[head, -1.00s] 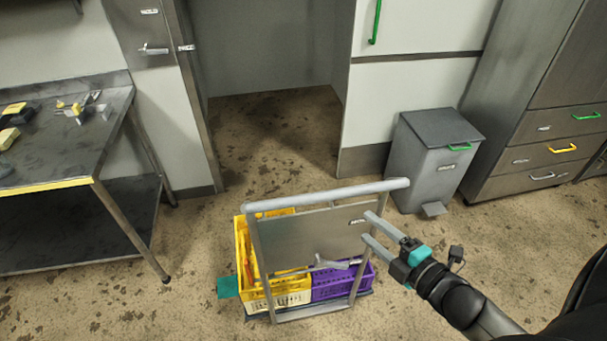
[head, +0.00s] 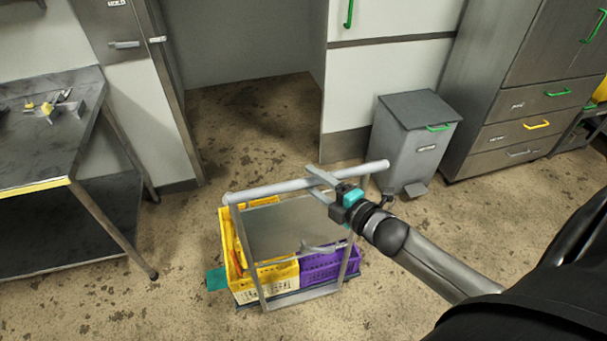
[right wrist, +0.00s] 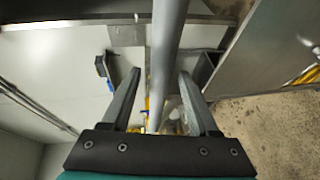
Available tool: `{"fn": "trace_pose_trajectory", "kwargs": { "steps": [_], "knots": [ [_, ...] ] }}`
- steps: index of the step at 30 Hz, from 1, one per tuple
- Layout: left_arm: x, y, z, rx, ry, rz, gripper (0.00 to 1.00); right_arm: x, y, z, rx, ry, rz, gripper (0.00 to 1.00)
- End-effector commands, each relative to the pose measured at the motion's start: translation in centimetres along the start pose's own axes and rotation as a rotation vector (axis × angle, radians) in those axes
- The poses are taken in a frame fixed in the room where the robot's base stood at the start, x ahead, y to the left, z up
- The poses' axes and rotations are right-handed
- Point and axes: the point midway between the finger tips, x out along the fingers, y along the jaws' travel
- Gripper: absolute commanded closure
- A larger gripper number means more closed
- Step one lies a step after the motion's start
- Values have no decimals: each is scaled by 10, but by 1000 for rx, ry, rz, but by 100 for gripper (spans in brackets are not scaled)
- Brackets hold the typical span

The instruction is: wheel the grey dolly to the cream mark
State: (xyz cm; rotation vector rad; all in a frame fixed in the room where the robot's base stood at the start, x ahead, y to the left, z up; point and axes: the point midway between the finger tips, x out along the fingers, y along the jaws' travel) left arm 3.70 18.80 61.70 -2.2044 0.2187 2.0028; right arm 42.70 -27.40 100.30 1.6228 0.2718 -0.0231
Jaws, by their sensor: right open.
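The grey dolly (head: 295,228) stands on the floor in the lower middle of the head view, its handle bar (head: 268,190) across the top of its frame. It carries a yellow crate (head: 268,291) and a purple crate (head: 318,268). My right gripper (head: 312,181) is open at the right part of the handle bar. In the right wrist view, the bar (right wrist: 167,60) runs between the two spread fingers of my right gripper (right wrist: 160,72). My left gripper is out of view. I see no cream mark in these frames.
A teal patch (head: 216,280) shows at the dolly's left. A steel table (head: 60,150) is at left. Floor is clear at the recess (head: 255,110) and in front.

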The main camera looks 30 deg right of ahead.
Motion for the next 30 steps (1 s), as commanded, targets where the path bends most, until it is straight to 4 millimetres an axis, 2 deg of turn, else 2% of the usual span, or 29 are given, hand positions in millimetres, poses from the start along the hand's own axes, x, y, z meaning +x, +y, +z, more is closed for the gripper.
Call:
{"fn": "trace_pose_trajectory", "kwargs": {
  "steps": [3,9,15,23,30],
  "knots": [
    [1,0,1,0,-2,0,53,17,0,0,0,0,1,39],
    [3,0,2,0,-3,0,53,37,0,0,0,-1,0,39],
    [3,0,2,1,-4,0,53,45,0,0,0,0,-1,39],
    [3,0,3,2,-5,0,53,46,0,0,0,0,-1,39],
    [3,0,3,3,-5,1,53,46,0,0,0,0,-1,64]
  ]
}}
